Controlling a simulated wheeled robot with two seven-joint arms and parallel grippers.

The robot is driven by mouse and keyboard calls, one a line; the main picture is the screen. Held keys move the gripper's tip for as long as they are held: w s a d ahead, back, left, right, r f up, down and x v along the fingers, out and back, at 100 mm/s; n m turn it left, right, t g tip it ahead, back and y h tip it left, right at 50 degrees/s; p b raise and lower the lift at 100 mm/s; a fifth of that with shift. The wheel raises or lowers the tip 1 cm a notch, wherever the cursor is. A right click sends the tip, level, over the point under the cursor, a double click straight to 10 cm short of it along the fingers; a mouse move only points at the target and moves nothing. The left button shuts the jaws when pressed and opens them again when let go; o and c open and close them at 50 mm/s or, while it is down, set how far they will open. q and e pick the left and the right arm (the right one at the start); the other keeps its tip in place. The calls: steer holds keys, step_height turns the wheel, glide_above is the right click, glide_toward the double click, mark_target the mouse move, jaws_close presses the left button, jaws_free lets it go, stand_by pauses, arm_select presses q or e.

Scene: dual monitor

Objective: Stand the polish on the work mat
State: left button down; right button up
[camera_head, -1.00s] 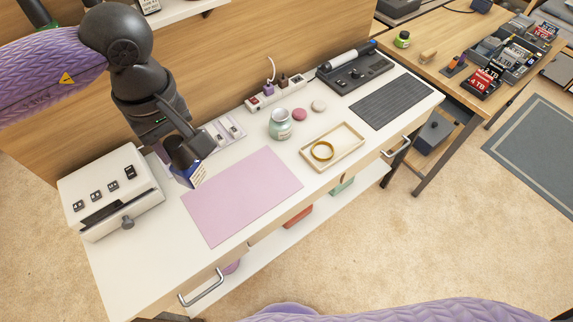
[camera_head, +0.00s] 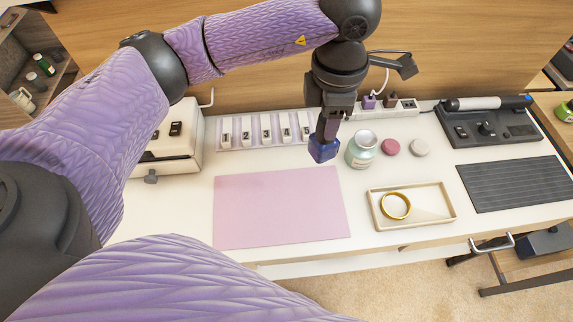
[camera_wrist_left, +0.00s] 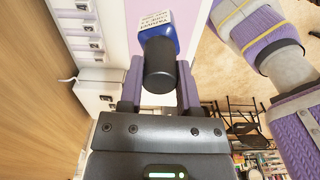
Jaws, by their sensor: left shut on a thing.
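The polish is a small blue bottle (camera_head: 323,150) with a dark cap and a white printed label. My left gripper (camera_head: 328,128) is shut on it from above, with the body hanging below the fingers. In the left wrist view the dark cap (camera_wrist_left: 160,68) sits between the two fingers (camera_wrist_left: 160,90), and the blue body (camera_wrist_left: 158,36) points away. The pink work mat (camera_head: 280,208) lies flat and empty on the white desk. The bottle shows near the mat's back right corner, apparently above the desk; its exact height is unclear. My right gripper is out of view.
A teal jar (camera_head: 361,150) stands close right of the bottle, with pink (camera_head: 390,147) and pale (camera_head: 420,148) discs beyond. A tray (camera_head: 430,203) with a gold ring (camera_head: 396,206) lies right of the mat. A numbered strip (camera_head: 264,130) and power strip (camera_head: 408,108) line the back.

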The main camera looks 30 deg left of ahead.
mark_target(325, 149)
arm_select(q)
steer(key=f+b, duration=0.2)
steer(key=f, duration=0.1)
steer(key=f+b, duration=0.1)
steer(key=f, duration=0.2)
steer(key=w+f+b, duration=0.1)
steer(key=f+b, duration=0.1)
steer(key=f, duration=0.2)
steer(key=shift+w+b, duration=0.1)
steer(key=shift+b, duration=0.25)
step_height(325, 149, down, 10)
steer(key=b, duration=0.3)
steer(key=shift+r, duration=0.4)
steer(key=shift+f, duration=0.2)
steer(key=shift+c, duration=1.5)
jaws_free()
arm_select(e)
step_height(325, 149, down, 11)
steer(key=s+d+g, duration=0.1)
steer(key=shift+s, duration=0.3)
arm_select(q)
steer(key=shift+r, duration=0.1)
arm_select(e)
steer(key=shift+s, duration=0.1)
